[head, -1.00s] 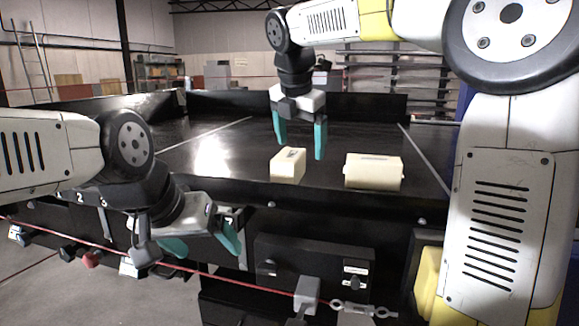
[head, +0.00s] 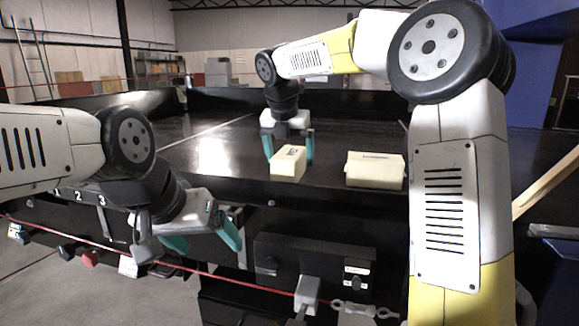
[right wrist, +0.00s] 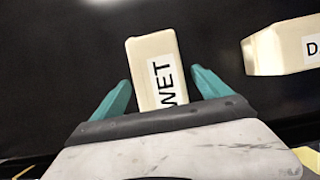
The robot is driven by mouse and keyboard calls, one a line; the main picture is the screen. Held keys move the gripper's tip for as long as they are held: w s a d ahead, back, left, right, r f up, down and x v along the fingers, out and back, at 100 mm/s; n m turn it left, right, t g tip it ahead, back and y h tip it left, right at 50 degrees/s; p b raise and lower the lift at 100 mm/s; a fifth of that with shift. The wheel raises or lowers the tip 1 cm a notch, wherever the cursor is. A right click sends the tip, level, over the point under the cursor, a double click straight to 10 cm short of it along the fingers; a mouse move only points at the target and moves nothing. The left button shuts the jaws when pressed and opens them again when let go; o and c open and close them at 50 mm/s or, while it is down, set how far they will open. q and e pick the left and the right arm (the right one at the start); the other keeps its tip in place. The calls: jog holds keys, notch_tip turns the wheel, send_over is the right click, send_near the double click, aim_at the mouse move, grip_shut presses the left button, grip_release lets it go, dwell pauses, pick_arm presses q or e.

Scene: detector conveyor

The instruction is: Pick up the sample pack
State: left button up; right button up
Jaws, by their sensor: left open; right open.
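Two cream packs lie on the black conveyor. The right pack (head: 374,170) shows a label starting with "D", cut off at the edge of the right wrist view (right wrist: 283,47). My right gripper (head: 289,150) is open with its teal fingers on either side of the WET pack; in the right wrist view (right wrist: 160,88) dark gaps show between fingers and pack. Whether they touch it is not clear. My left gripper (head: 205,240) is open and empty in front of the conveyor's near edge.
The black conveyor (head: 230,130) has raised walls at the back and clear surface left of the packs. A red cord (head: 180,262) runs along its front, by a black control box (head: 310,262). The right pack is a short gap from the WET pack.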

jog(key=shift+f, duration=0.25)
dwell(0.5)
grip_shut()
dwell(0.4)
